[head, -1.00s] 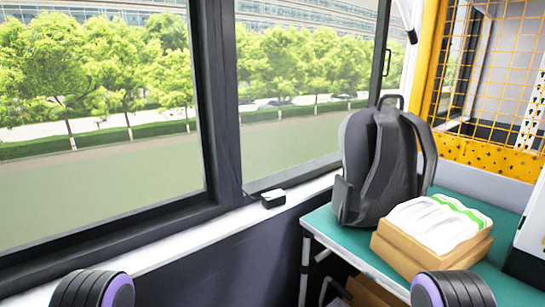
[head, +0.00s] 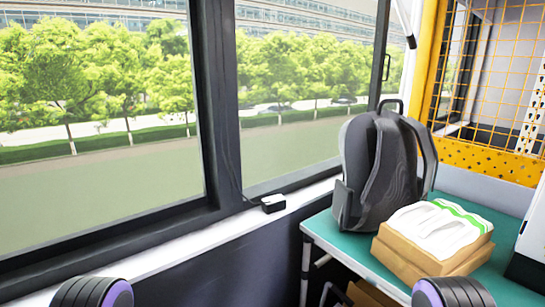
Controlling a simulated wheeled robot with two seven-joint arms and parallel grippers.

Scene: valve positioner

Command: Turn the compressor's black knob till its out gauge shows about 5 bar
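The compressor, its black knob and its out gauge are not recognisable in the head view. At the right edge, part of a white and dark box-like thing (head: 530,245) shows, cut off by the frame; I cannot tell what it is. Neither gripper is in view. Only dark rounded parts of my own arms with purple rings show at the bottom left and bottom right.
A teal-topped table (head: 328,228) stands at the right. On it are a grey backpack (head: 375,175) and a cardboard box (head: 415,255) with white cloth-like contents (head: 435,225). A small white and black device (head: 273,203) sits on the window sill (head: 190,247). A yellow mesh panel (head: 495,80) stands behind.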

